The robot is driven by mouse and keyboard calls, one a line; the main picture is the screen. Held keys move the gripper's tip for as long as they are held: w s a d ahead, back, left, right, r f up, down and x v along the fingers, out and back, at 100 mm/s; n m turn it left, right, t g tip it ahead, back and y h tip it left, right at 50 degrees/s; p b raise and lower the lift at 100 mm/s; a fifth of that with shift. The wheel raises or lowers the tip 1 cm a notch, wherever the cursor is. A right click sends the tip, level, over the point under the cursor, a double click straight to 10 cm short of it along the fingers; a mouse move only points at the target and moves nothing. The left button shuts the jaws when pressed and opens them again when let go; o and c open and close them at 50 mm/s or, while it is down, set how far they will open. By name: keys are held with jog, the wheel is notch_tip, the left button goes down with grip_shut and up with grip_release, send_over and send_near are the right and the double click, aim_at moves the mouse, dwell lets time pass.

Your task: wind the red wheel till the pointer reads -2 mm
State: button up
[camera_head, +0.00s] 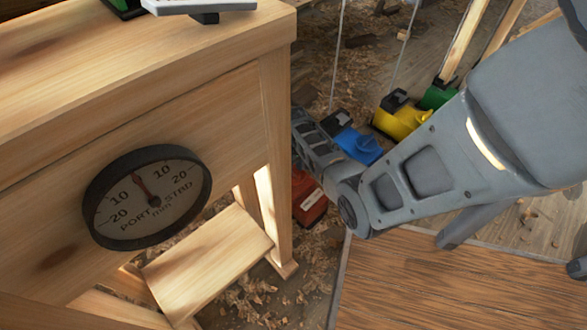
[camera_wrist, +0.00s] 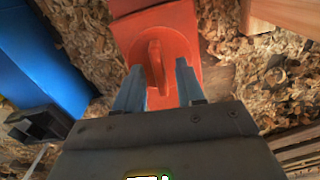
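The round gauge (camera_head: 148,197) is on the bench front, with a dark rim and a pale face marked PORT, STBD and mm. Its red pointer (camera_head: 140,186) stands near the middle of the scale, between the two 10 marks; the exact reading is too fine to tell. In the wrist view a red block carries a raised, rounded red grip piece (camera_wrist: 156,66), which may be the red wheel. My gripper (camera_wrist: 160,72) is open, with its fingers on either side of that piece; contact is unclear. In the head view the gripper's fingers are hidden.
A red block (camera_head: 309,198) sits low beside the bench leg (camera_head: 276,150). Blue (camera_head: 357,145), yellow (camera_head: 400,120) and green (camera_head: 437,96) units stand in a row beyond. In the wrist view a blue body (camera_wrist: 40,55) is close on the left. Shavings cover the floor.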

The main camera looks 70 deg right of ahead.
grip_shut()
dwell(0.3)
jog(key=shift+r+n+p, duration=0.1)
jog(key=shift+n+p, duration=0.2)
jog(key=shift+n+p, duration=0.6)
jog(key=shift+n, duration=0.3)
jog(key=n+p, duration=0.1)
jog(key=n, duration=0.2)
jog(key=shift+n, duration=0.3)
jog(key=n+p, duration=0.2)
jog(key=n, duration=0.3)
jog(key=shift+n, duration=0.7)
